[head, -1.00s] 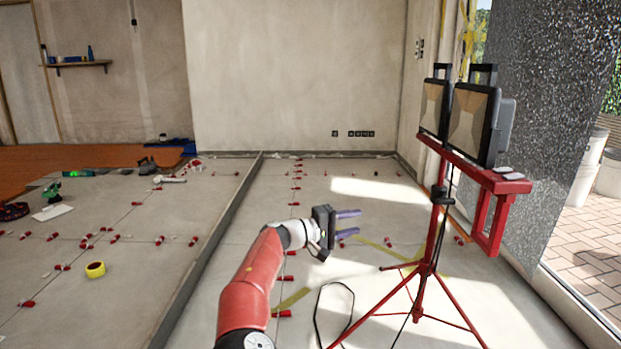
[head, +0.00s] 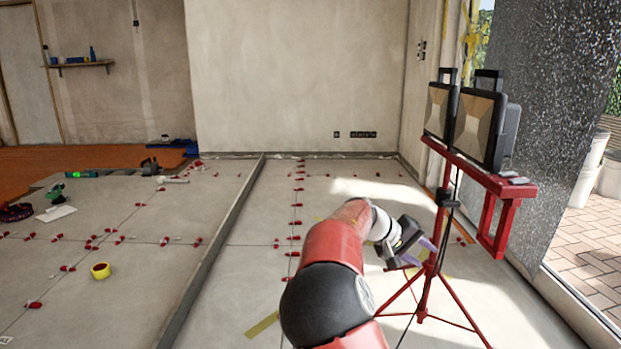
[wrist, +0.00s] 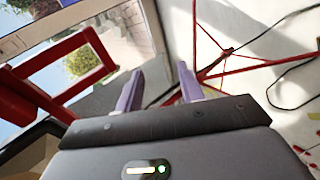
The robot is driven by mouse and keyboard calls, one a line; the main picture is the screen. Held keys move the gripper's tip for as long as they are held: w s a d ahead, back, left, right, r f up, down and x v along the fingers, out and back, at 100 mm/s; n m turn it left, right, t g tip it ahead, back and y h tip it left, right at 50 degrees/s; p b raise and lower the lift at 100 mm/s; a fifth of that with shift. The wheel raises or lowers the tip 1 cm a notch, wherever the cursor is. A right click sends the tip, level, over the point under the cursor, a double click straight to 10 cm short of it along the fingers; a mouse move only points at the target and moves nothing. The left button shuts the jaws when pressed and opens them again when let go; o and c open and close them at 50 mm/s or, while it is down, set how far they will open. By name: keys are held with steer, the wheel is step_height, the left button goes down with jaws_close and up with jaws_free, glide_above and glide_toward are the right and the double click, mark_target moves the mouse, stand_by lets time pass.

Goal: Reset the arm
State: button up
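My gripper (head: 424,254) is in front of the floor at the right, pointing down and right, and overlaps the red work-light tripod (head: 431,262) in the head view. I cannot tell whether it touches the tripod. My red arm bends up from the bottom of the picture. In the wrist view my gripper (wrist: 160,84) shows two purple fingers standing apart with nothing between them. The tripod's red legs (wrist: 236,62) spread beyond the fingers there.
Two work lights (head: 478,125) sit on the tripod's red crossbar. A raised strip (head: 215,245) divides the tiled floor. Several red levelling clips lie along the joints. A yellow tape roll (head: 101,271) is at left. A dark cable (wrist: 283,97) runs on the floor.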

steer(key=s+d+m+y+p, duration=0.15)
steer(key=s+y, duration=0.45)
steer(key=s, duration=0.7)
steer(key=s+a+r+t+y+p, duration=0.1)
steer(key=s+a, duration=0.3)
steer(key=s, duration=0.4)
steer(key=s+a+r+t+y, duration=0.1)
steer(key=s+a, duration=0.3)
steer(key=s, duration=0.4)
steer(key=s+a+r+n+t+y+p, duration=0.1)
steer(key=s+a+r+y, duration=0.1)
steer(key=s, duration=0.6)
steer(key=shift+a+r+t+y+p, duration=0.35)
steer(key=shift+a+r, duration=0.2)
steer(key=shift+a, duration=0.7)
steer(key=shift+s, duration=0.1)
